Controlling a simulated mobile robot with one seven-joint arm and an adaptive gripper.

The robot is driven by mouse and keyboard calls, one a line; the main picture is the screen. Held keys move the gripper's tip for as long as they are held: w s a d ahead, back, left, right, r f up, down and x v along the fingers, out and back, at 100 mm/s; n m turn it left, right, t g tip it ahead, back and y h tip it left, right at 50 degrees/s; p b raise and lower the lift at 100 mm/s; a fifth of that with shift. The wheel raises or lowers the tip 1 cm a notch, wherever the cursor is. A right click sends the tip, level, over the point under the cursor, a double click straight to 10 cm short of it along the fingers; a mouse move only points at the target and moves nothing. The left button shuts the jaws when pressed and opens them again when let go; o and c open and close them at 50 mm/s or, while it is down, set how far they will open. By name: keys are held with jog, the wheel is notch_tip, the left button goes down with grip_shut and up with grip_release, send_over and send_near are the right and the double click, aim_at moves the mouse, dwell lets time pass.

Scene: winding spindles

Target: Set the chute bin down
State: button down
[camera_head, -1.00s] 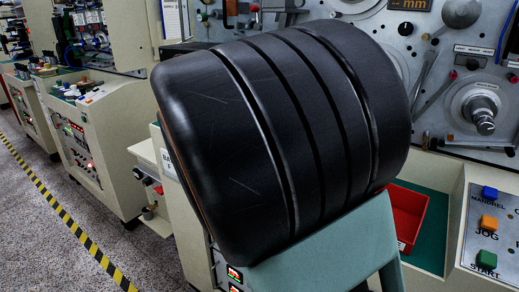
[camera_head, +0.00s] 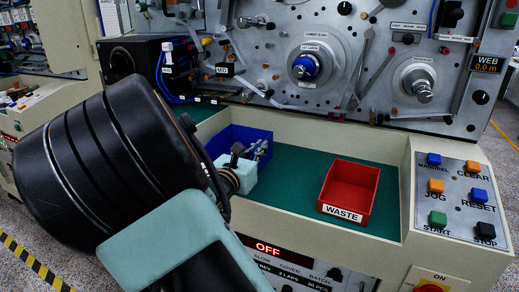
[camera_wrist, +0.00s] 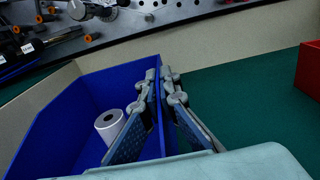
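The chute bin is a blue open box (camera_head: 238,133) at the left of the green deck, partly hidden behind my gripper in the head view. In the wrist view the bin (camera_wrist: 84,100) fills the left side, with a white roll (camera_wrist: 109,124) inside. My gripper (camera_head: 260,150) is at the bin's right side. In the wrist view my gripper's fingers (camera_wrist: 159,76) are close together on either side of the bin's right wall and appear closed on it. The bin's underside is hidden, so I cannot tell whether it touches the deck.
A red WASTE bin (camera_head: 349,190) stands to the right on the green deck (camera_head: 290,180), with clear deck between. A button panel (camera_head: 455,200) is at the right. The machine face with spindles (camera_head: 318,62) rises behind. A cream front edge (camera_head: 330,240) borders the deck.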

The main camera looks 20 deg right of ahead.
jog(key=shift+f, duration=0.1)
jog(key=c, duration=2.6)
grip_release()
jog(key=shift+f, duration=0.1)
jog(key=shift+c, duration=0.2)
jog(key=o, duration=0.5)
jog(key=shift+r, duration=0.25)
jog(key=p+v, duration=0.2)
jog(key=v, duration=1)
